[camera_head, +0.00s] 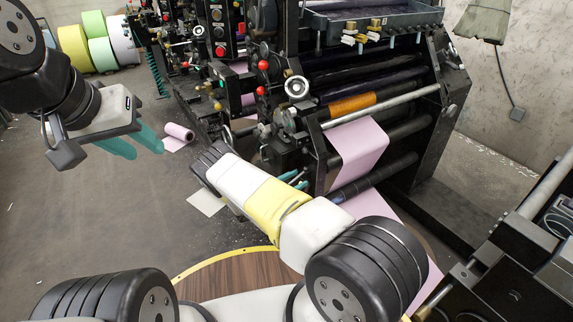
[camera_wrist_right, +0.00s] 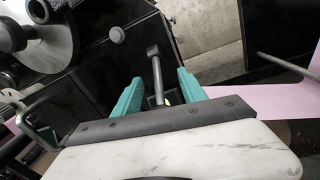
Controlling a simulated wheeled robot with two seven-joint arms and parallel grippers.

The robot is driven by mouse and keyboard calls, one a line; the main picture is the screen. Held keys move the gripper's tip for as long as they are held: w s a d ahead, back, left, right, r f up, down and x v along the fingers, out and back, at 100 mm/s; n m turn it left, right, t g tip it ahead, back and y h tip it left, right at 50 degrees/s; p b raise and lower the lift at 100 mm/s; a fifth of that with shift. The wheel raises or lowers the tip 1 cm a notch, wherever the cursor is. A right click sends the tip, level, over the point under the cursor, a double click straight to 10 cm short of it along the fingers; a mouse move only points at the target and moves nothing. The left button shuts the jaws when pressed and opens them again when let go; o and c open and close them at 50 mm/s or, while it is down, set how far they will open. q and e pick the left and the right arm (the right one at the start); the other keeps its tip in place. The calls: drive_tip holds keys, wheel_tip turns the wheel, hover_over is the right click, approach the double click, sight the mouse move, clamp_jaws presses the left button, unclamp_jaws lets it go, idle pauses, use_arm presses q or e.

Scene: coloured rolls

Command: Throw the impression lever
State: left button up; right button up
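In the right wrist view a dark grey lever (camera_wrist_right: 156,72) with a short cross-piece at its top stands against the black press side. It lies between the two teal fingers of my right gripper (camera_wrist_right: 159,90) in the picture, with gaps on both sides; its depth relative to the fingertips is unclear. The right gripper is open. In the head view my right gripper (camera_head: 296,180) shows only as bits of teal beside the press, mostly behind my arm, and I cannot pick out the lever there. My left gripper (camera_head: 134,144) is open and empty over the floor at left.
The printing press (camera_head: 370,100) fills the middle, with pink web (camera_head: 357,150) on its rollers and levers with red knobs (camera_head: 263,65) on its side. A small pink roll (camera_head: 180,131) lies on the floor. Coloured rolls (camera_head: 92,25) stand back left. The left floor is mostly clear.

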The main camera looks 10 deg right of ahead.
clamp_jaws()
idle(1.2)
